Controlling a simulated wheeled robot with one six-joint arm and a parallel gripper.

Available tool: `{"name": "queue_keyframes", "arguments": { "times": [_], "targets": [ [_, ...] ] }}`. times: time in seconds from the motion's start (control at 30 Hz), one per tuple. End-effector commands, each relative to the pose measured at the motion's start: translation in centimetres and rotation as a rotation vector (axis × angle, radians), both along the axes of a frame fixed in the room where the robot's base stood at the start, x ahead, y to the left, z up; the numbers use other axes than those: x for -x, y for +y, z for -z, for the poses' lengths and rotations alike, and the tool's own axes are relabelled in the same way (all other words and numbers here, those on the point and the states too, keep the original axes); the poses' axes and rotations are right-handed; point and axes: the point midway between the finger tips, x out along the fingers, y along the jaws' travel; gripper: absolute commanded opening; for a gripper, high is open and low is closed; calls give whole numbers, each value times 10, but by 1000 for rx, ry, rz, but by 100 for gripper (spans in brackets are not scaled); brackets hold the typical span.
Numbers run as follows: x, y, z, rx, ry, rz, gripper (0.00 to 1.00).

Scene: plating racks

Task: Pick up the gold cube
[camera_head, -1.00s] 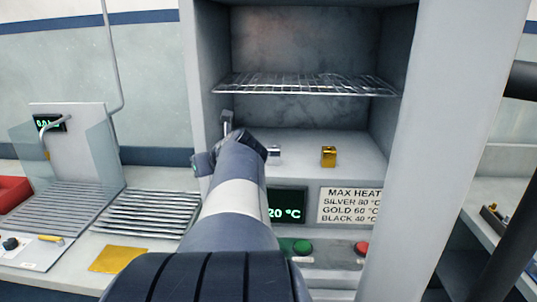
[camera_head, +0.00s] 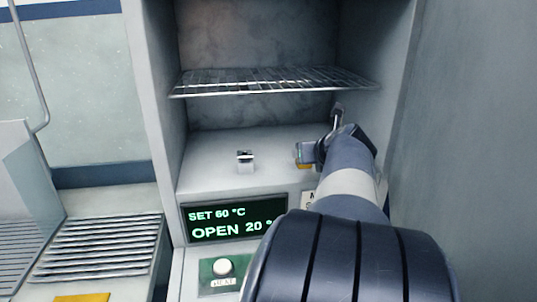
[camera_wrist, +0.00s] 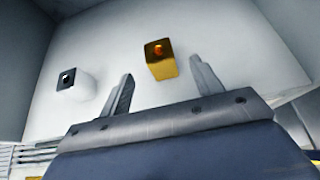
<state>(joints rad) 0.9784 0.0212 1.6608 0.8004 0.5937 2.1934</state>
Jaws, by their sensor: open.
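The gold cube (camera_head: 304,150) sits on the floor of the open heating chamber (camera_head: 205,172), right of centre. My gripper (camera_head: 322,145) is beside it in the head view and hides part of it. In the wrist view the gold cube (camera_wrist: 160,66) lies ahead, roughly between the spread fingertips of my open gripper (camera_wrist: 162,70). I cannot tell how far the tips are from it. Nothing is held.
A silver cube (camera_head: 245,161) stands to the left on the same floor; in the wrist view the silver cube (camera_wrist: 68,80) lies left of the fingers. A wire shelf (camera_head: 270,82) spans the chamber above. A display (camera_head: 232,218) reads SET 60 °C, OPEN.

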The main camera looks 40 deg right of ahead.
Motion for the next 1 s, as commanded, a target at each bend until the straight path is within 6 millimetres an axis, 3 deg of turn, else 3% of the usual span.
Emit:
{"name": "queue_keyframes", "arguments": {
  "times": [0.1,0.47,0.7,1.0],
  "targets": [
    [-15,-8,11,-2,2,-2,62],
    [-38,-21,25,-2,1,-2,62],
    [-62,-35,41,-1,2,-1,62],
    [-69,-39,44,0,0,0,62]
  ]
}}
